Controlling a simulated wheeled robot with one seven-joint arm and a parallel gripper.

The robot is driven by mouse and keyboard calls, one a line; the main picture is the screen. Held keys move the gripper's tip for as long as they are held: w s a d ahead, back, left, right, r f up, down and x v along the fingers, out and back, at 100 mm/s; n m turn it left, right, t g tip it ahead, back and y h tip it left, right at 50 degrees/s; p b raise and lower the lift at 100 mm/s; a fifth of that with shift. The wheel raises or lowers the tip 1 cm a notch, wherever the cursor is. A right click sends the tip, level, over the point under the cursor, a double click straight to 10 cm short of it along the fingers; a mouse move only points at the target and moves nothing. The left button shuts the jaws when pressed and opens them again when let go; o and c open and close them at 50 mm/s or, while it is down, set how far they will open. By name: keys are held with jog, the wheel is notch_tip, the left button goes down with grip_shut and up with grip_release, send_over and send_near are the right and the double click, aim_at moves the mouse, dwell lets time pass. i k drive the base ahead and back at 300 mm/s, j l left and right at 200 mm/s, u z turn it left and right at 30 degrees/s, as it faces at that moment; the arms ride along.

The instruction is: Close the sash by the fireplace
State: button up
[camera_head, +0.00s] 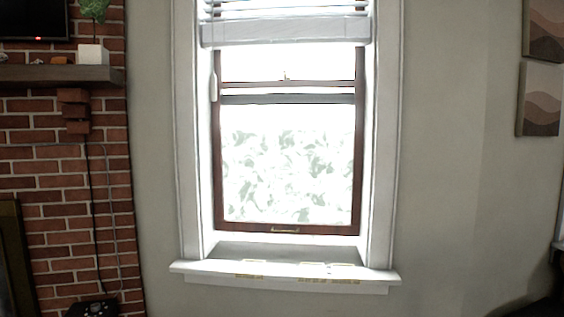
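The sash (288,229) is a brown wooden frame around bright glass, in the middle of the head view beside the brick fireplace. A small brass-coloured handle (285,230) sits at the middle of its bottom rail. A bright white strip lies between that rail and the grey inner sill (285,251); I cannot tell surely whether it is an open gap. A brown cross rail (288,85) with a small latch on it lies higher up, with a grey band just below it. My gripper is not in view.
A white window ledge (285,276) juts out below the window. White blinds (285,30) hang over its top. The brick fireplace (60,170) with a wooden mantel (55,74) stands at left. Pictures (540,98) hang at right. The wall beside the window is bare.

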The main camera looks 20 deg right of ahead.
aim_at(222, 224)
jog(key=i+l, duration=0.2)
jog(key=i, duration=0.35)
jog(key=i+l, duration=0.2)
jog(key=i, duration=0.35)
jog(key=i+l+z, duration=0.1)
jog(key=i, duration=0.4)
jog(key=i+l, duration=0.25)
jog(key=i, duration=0.3)
jog(key=i+l, duration=0.15)
jog(key=i, duration=0.4)
jog(key=z, duration=0.05)
